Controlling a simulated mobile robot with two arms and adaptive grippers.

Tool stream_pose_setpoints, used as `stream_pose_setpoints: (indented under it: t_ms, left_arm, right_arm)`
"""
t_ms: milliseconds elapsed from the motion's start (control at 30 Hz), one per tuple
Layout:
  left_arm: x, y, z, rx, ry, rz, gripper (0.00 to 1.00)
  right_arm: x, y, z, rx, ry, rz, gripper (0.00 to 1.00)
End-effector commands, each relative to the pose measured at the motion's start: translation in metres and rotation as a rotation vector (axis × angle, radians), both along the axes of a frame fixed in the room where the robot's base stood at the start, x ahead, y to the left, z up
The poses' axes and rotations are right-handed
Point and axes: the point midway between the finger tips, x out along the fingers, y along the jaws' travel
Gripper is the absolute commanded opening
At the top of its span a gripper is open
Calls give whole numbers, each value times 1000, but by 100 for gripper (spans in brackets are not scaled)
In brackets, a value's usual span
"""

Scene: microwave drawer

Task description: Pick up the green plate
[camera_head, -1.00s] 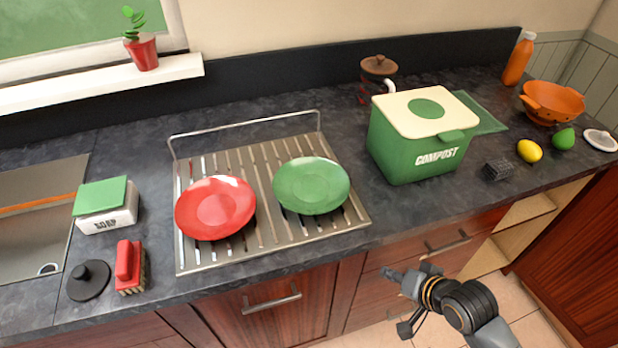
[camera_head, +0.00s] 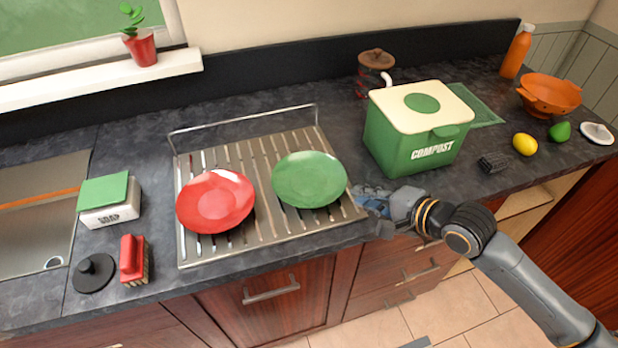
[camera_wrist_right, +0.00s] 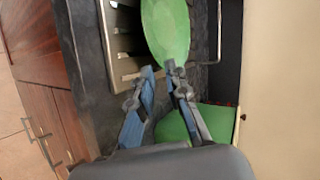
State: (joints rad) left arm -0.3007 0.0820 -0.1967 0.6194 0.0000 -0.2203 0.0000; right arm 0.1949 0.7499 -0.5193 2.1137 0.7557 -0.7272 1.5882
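The green plate (camera_head: 310,180) rests on the right part of the metal dish rack (camera_head: 262,228), beside a red plate (camera_head: 215,200). My right gripper (camera_head: 361,198) is just right of the green plate's rim, low over the rack's right edge. In the right wrist view, the two fingertips (camera_wrist_right: 161,69) are a little apart, with the near rim of the green plate (camera_wrist_right: 166,30) at or just beyond them. I cannot tell whether they touch the rim. My left gripper is out of view.
A green compost bin (camera_head: 400,150) stands close behind my right gripper. A sponge box (camera_head: 108,215), a red brush (camera_head: 132,258) and a black stopper (camera_head: 94,272) lie left of the rack. Fruit and an orange colander (camera_head: 549,96) are at the right.

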Motion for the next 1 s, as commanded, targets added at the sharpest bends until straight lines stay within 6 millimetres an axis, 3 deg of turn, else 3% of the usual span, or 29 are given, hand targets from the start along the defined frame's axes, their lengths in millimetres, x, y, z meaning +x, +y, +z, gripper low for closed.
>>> stream_pose_setpoints:
  t_ms: [600,867,1000]
  left_arm:
    - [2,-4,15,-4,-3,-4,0]
    - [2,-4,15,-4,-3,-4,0]
    - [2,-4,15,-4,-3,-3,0]
  right_arm:
    - [47,35,-35,-2,0,0,15]
    - [49,37,-38,-3,-1,1,15]
    - [49,37,-38,-3,-1,1,0]
